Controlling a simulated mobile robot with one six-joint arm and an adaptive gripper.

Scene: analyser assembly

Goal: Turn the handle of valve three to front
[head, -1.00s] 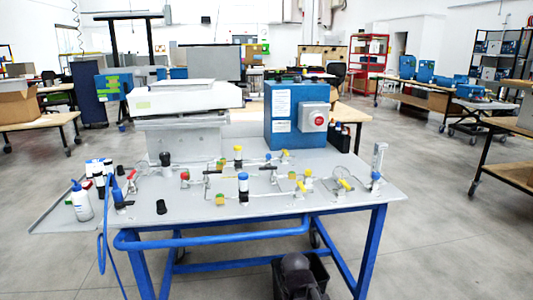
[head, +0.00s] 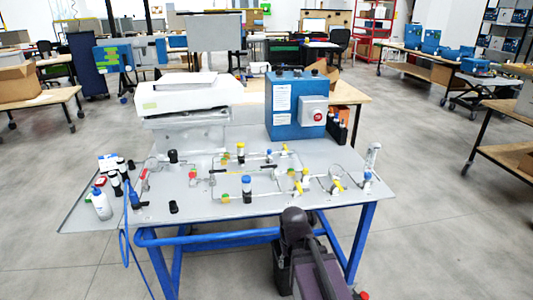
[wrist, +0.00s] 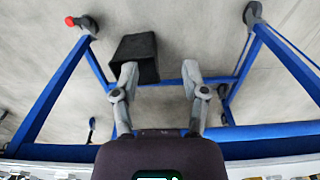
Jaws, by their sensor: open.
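The valve assembly (head: 250,181) lies on the grey tabletop, with thin pipes and several small valves with yellow, red, black and blue parts. Yellow-handled valves (head: 299,187) show at its right part. No label is readable, so I cannot tell which is valve three or how its handle points. In the wrist view my gripper (wrist: 160,75) is open and empty, with its two fingers spread above the floor beside the blue table frame. In the head view my arm shows at the table's front edge; the fingers are not clear there. No valve shows in the wrist view.
The blue-framed table (head: 200,208) carries a white device (head: 190,95), a blue box with a red button (head: 297,105) and bottles (head: 101,203) at left. A black bin (wrist: 135,58) stands below. The floor right of the table is clear.

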